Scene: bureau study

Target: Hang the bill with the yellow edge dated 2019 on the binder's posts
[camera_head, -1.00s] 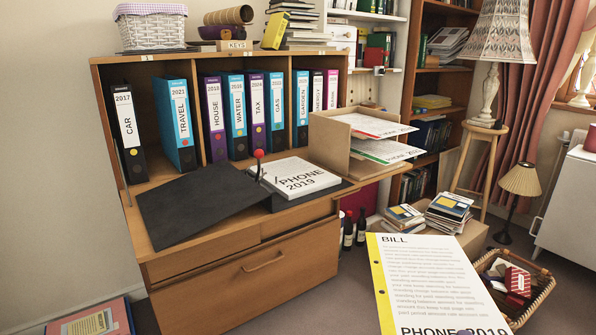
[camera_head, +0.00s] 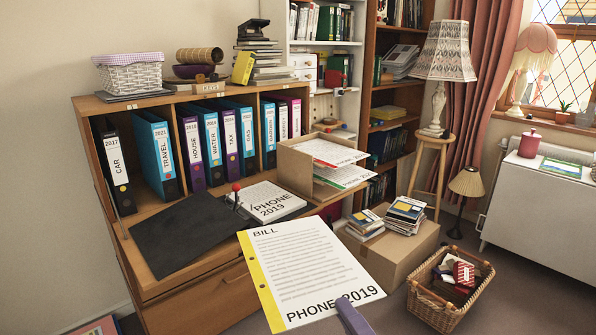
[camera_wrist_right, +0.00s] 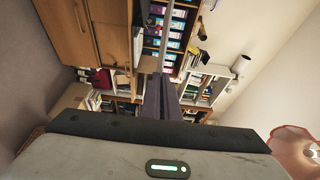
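The bill (camera_head: 312,270) is a white sheet headed BILL and PHONE 2019, with a yellow left edge (camera_head: 262,283) that has two dark punched holes. My right gripper (camera_head: 352,316) grips it at its lower right edge; only a purple-grey finger shows there. The fingers also show close together in the right wrist view (camera_wrist_right: 158,98). The open binder has a black cover (camera_head: 180,238) lying to the left and a PHONE 2019 paper stack (camera_head: 270,203) on its right. A red-knobbed lever (camera_head: 236,188) stands by the posts. The bill appears in front of the binder. My left gripper is out of view.
A row of upright binders (camera_head: 208,148) stands in the bureau behind. A paper tray (camera_head: 296,168) with sheets stands right of the open binder. A cardboard box with books (camera_head: 385,258) and a wicker basket (camera_head: 448,296) are on the floor to the right.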

